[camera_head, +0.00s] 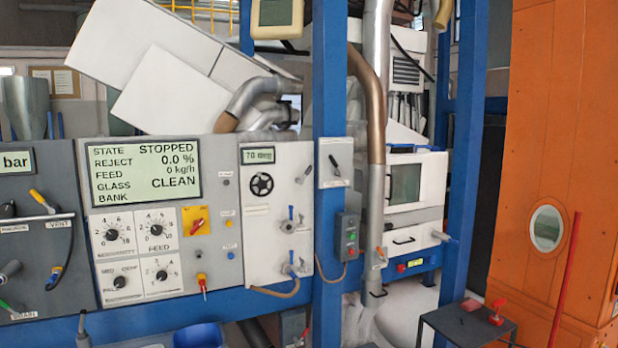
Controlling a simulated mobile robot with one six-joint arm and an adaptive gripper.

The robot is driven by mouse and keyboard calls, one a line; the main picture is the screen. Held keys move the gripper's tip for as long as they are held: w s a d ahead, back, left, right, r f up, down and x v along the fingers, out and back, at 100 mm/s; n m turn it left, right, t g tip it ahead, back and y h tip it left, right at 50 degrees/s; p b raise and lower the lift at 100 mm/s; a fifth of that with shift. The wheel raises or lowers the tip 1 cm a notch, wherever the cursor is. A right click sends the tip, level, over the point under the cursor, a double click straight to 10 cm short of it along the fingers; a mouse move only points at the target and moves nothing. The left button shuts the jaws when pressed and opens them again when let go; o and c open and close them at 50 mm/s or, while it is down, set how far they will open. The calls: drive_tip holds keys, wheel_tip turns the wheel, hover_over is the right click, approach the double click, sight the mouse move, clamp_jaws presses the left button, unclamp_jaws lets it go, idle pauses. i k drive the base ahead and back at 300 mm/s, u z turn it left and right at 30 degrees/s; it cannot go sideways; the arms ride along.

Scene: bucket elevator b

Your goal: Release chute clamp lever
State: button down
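No label in the camera_head view names a chute clamp lever, so I cannot tell for certain which lever it is. A metal chute pipe (375,215) comes down in the middle, right of a blue post. A small orange-handled lever (381,253) sits on its lower part, and a dark fitting (377,292) is at its lower end. A pale lever with an orange end (441,236) sticks out right of the white machine. A red lever (497,311) stands on a grey stand at the lower right. My gripper is not in view.
A control panel (222,180) with a "STOPPED" display, knobs and switches fills the left. Blue posts (330,100) (461,170) stand in front of the machinery. An orange tower (568,90) with a round window and a slanted red bar (565,285) blocks the right.

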sight(300, 180)
drive_tip(key=u, duration=0.1)
drive_tip(key=i, duration=1)
drive_tip(key=z, duration=0.05)
